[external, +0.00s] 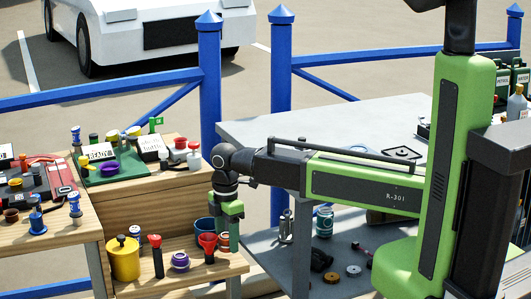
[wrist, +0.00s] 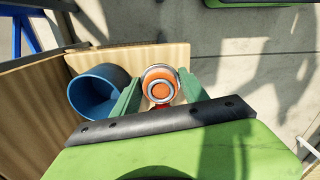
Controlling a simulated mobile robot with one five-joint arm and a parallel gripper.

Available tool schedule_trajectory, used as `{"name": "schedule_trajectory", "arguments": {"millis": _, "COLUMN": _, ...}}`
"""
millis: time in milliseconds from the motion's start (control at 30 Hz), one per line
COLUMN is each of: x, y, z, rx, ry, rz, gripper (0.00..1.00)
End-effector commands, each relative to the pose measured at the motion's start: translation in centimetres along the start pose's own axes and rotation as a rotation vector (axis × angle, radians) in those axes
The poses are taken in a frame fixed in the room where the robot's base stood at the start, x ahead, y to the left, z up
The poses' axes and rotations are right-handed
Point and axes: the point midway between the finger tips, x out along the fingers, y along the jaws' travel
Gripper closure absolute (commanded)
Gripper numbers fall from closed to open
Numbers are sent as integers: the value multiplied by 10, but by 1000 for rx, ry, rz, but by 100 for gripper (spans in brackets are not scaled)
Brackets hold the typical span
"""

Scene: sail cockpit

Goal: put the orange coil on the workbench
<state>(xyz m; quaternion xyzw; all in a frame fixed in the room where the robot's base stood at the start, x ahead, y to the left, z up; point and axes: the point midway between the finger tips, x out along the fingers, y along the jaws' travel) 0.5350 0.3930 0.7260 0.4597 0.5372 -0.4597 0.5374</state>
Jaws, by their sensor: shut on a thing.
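My gripper (external: 228,240) points down at the right end of a low wooden shelf (external: 180,281). In the wrist view, its green fingers (wrist: 153,90) are shut on the orange coil (wrist: 158,91), a round orange piece with a pale ring on its end. The coil cannot be made out in the external view. I cannot tell whether it touches the shelf. A grey-topped table (external: 300,125) stands to the right behind my arm, and a wooden bench (external: 80,240) stands at the left; the frames do not show which one is the workbench.
A blue cup (wrist: 92,92) is close left of the fingers. A red funnel (external: 208,243), a purple roll (external: 181,260), a black-and-red tool (external: 157,255) and a yellow pot (external: 123,260) share the shelf. A blue railing post (external: 210,80) rises behind. Much of the grey tabletop is clear.

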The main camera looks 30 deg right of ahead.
Motion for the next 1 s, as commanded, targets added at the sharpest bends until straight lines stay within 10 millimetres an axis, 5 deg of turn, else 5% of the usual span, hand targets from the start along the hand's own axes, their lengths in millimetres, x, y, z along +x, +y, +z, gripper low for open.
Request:
{"name": "schedule_trajectory", "arguments": {"millis": 367, "x": 32, "y": 0, "z": 0, "rx": 0, "ry": 0, "rz": 0, "gripper": 96}}
{"name": "schedule_trajectory", "arguments": {"millis": 733, "x": 34, "y": 0, "z": 0, "rx": 0, "ry": 0, "rz": 0, "gripper": 96}}
{"name": "schedule_trajectory", "arguments": {"millis": 767, "x": 34, "y": 0, "z": 0, "rx": 0, "ry": 0, "rz": 0, "gripper": 47}}
{"name": "schedule_trajectory", "arguments": {"millis": 833, "x": 32, "y": 0, "z": 0, "rx": 0, "ry": 0, "rz": 0, "gripper": 40}}
{"name": "schedule_trajectory", "arguments": {"millis": 1000, "x": 32, "y": 0, "z": 0, "rx": 0, "ry": 0, "rz": 0, "gripper": 40}}
